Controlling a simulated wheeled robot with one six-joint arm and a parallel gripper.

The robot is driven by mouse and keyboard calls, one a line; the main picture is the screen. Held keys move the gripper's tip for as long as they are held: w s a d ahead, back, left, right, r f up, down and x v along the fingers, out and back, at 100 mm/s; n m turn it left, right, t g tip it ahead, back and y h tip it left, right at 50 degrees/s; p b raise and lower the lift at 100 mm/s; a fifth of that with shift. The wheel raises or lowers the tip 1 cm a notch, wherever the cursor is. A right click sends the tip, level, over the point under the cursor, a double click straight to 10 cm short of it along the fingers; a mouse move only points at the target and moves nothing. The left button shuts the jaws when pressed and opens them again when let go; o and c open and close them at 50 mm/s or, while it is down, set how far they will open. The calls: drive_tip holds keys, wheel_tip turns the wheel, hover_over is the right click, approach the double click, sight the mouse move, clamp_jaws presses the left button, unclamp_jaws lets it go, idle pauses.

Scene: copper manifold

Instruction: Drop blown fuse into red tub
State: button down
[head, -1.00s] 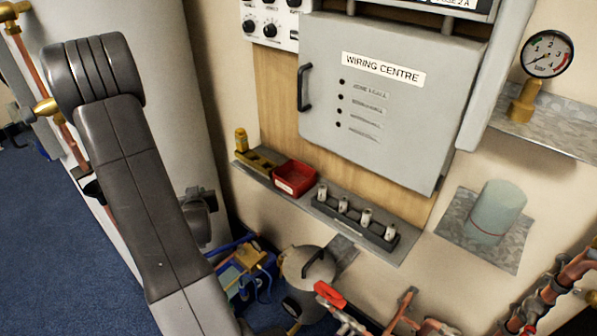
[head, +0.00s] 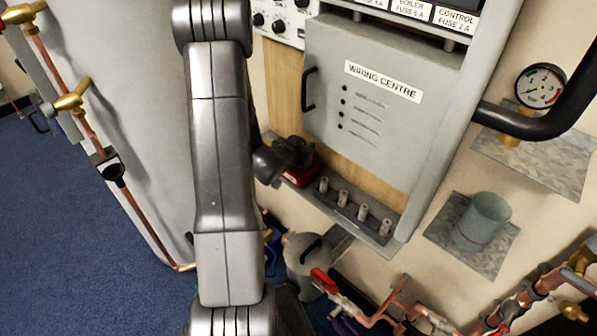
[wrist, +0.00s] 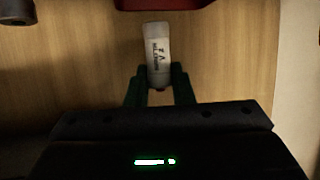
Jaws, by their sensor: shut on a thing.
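The fuse (wrist: 158,50) is a pale cylinder with dark lettering, seen in the wrist view. My gripper (wrist: 160,84) is shut on its lower end, with a dark green finger on each side. The red tub (wrist: 165,4) shows only as a strip at the top of the wrist view, just beyond the fuse's far end. In the head view the red tub (head: 301,177) sits on the ledge below the grey cabinet. My gripper (head: 292,150) is in front of the tub and hides part of it; the fuse cannot be made out there.
A rack with several pale fuses (head: 354,211) is on the ledge right of the tub. The wiring centre cabinet (head: 375,110) hangs above, its cover closed. A grey-green cup (head: 482,222) stands on a right-hand shelf. Copper pipes (head: 400,318) and a lidded pot (head: 303,255) are below.

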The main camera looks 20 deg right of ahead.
wheel_tip(320, 180, down, 4)
drive_tip(key=shift+f+b, duration=0.2)
drive_tip(key=shift+b, duration=1)
drive_tip(key=c, duration=1.2)
unclamp_jaws()
drive_tip(key=shift+o, duration=0.2)
drive_tip(key=shift+r, duration=0.1)
drive_tip(key=v, duration=1.4)
drive_tip(key=shift+d, duration=0.15)
